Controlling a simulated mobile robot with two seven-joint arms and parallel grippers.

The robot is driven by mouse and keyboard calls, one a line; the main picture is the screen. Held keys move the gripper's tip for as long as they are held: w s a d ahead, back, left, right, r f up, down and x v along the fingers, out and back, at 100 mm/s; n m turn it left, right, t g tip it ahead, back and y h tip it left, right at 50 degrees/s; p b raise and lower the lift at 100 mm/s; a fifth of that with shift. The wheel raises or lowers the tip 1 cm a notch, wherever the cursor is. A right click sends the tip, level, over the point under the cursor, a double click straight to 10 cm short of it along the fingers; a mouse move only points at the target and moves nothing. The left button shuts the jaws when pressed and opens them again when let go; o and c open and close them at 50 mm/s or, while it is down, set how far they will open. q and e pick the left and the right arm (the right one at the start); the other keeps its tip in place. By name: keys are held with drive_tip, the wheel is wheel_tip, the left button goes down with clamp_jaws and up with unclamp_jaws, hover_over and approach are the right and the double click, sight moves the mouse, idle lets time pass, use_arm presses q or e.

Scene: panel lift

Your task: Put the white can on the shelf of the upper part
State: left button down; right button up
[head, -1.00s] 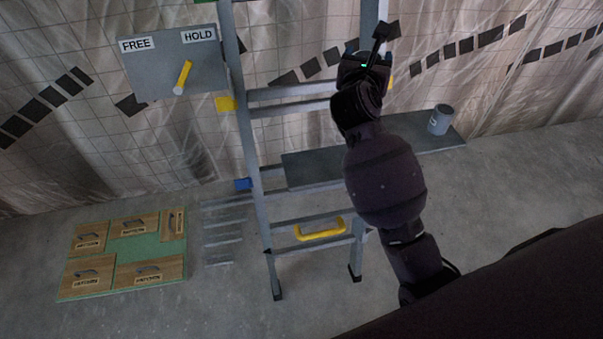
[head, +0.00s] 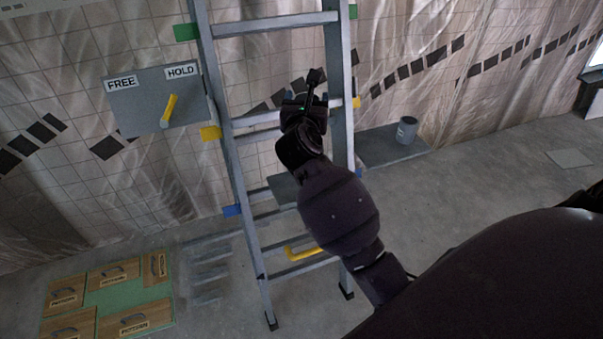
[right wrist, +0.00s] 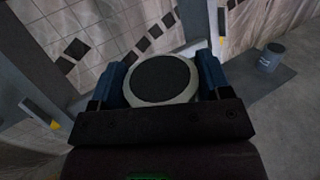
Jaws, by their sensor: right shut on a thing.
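My right gripper (head: 312,90) is raised in front of the ladder, between its two rails in the head view. In the right wrist view its blue fingers (right wrist: 161,80) are shut on the white can (right wrist: 162,82), a round thing with a dark end and a pale rim. In the head view the can is hidden. The ladder (head: 226,120) stands upright, with green tags high, yellow tags midway and blue tags lower. A grey board (head: 375,152) lies behind the ladder; whether it belongs to the upper part I cannot tell. My left gripper is not in view.
A grey can (head: 407,130) stands on the board's right end. A grey FREE/HOLD panel (head: 140,95) with a yellow lever (head: 169,110) is left of the ladder. A yellow handle (head: 302,252) is low on it. Wooden drawer fronts (head: 135,318) lie lower left. Floor at right is mostly clear.

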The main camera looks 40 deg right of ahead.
wheel_tip(320, 180, down, 18)
drive_tip(key=b, duration=0.5)
drive_tip(key=shift+f, duration=0.15)
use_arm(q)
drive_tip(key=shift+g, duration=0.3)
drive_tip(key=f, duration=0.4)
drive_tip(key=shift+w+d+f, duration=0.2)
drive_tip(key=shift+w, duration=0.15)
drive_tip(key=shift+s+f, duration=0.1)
use_arm(e)
drive_tip(key=shift+f+b, duration=0.1)
drive_tip(key=shift+b, duration=0.2)
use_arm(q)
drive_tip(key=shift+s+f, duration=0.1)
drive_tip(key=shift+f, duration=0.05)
use_arm(e)
drive_tip(key=o, duration=1)
drive_tip(key=shift+o, duration=0.2)
